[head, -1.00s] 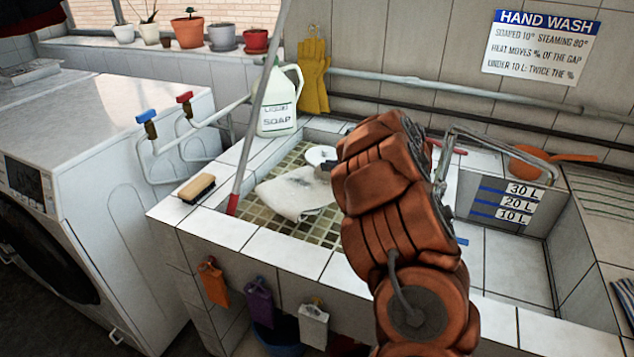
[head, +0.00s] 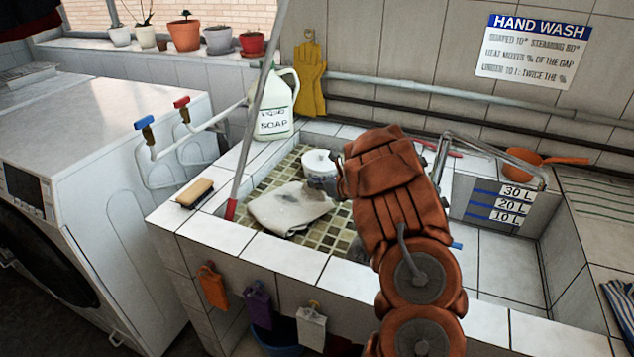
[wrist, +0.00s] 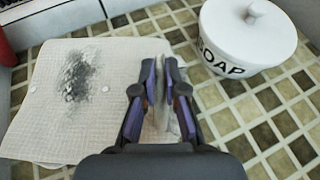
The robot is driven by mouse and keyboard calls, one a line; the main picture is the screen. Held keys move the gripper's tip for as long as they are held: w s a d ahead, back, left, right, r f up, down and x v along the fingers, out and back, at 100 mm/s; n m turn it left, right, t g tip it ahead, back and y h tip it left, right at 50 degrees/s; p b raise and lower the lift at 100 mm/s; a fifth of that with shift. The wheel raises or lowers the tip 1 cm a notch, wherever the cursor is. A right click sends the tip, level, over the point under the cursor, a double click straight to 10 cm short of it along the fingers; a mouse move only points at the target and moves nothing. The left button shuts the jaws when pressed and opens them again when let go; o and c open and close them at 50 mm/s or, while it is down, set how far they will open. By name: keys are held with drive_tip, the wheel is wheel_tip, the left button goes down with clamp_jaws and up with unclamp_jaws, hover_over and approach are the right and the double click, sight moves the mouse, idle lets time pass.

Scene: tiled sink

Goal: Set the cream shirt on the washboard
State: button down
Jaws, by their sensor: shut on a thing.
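The cream shirt (head: 289,207) lies folded on the brown tiled floor of the left basin. In the wrist view the shirt (wrist: 75,110) shows a dark grey stain and two small white buttons. My gripper (wrist: 165,75) is shut on a raised pale fold at the shirt's right edge. The rest of the shirt appears to lie flat on the tiles. A ribbed slope with green lines (head: 600,205) at the far right may be the washboard; I cannot be sure.
A white soap pot (head: 319,168) stands just behind the shirt; it is right of my gripper in the wrist view (wrist: 245,40). A liquid soap bottle (head: 275,108), a brush (head: 195,193) and a red-tipped pole (head: 250,130) are near the left rim. A tap (head: 490,150) spans the right basin.

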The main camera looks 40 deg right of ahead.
drive_tip(key=shift+f, duration=0.3)
drive_tip(key=shift+s+f+b, duration=0.1)
drive_tip(key=shift+f+b, duration=0.15)
drive_tip(key=shift+b, duration=0.2)
drive_tip(key=c, duration=1.2)
unclamp_jaws()
drive_tip(key=shift+r+p, duration=0.2)
drive_tip(key=shift+p, duration=0.1)
